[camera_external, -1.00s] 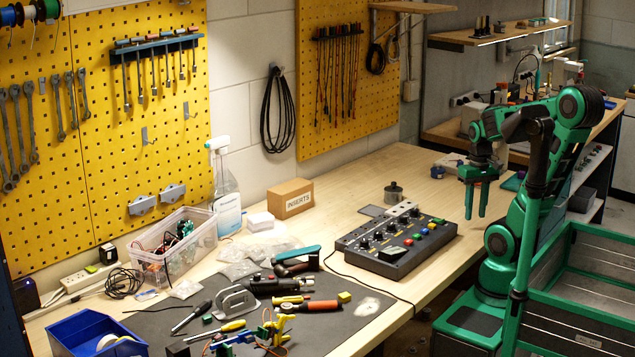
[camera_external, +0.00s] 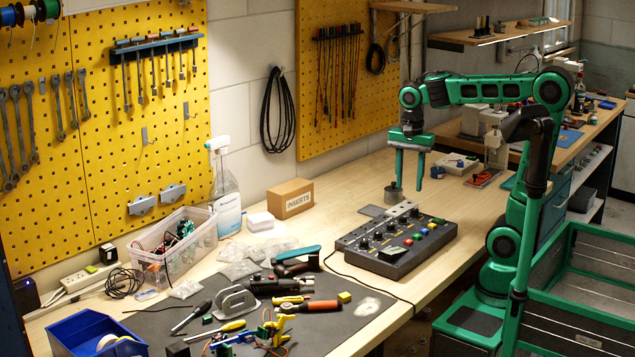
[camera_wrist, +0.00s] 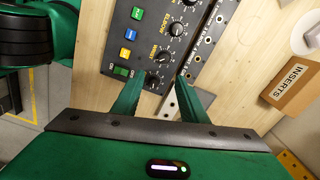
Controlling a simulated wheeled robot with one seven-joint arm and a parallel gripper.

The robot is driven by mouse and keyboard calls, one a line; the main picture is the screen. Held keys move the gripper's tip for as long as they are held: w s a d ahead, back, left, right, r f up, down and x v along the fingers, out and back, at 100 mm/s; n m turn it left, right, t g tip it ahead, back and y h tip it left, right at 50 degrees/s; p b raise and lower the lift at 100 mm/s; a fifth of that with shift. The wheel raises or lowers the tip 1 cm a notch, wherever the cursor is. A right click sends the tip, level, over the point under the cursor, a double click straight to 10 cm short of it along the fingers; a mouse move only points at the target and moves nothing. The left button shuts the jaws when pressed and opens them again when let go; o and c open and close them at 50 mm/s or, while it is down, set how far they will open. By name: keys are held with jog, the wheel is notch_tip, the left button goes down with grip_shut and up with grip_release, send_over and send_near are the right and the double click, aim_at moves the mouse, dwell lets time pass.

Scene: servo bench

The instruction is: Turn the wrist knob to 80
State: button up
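The dark control box (camera_external: 402,263) lies on the bench with a row of black knobs and several coloured buttons. In the wrist view its panel (camera_wrist: 122,42) shows a label reading ELBOW and another that may read WRIST, beside a black knob (camera_wrist: 163,56). A further knob (camera_wrist: 152,79) shows between my fingertips. The knob settings are too small to read. My gripper (camera_external: 409,187) points down above the back part of the box, apart from it, with its green fingers spread and empty. The fingers also show in the wrist view (camera_wrist: 160,79).
A cardboard INSERTS box (camera_external: 291,199) stands to the left. Tools lie on a dark mat (camera_external: 345,325) at the front left. Bare bench surrounds the control box's right side.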

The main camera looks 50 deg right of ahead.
aim_at(403, 217)
jog(key=shift+m, duration=0.4)
jog(key=f, duration=0.3)
jog(key=a+f, duration=0.1)
jog(key=f, duration=0.6)
jog(key=shift+w+a+f, duration=0.15)
jog(key=shift+w+a, duration=0.1)
jog(key=shift+a, duration=0.1)
grip_shut()
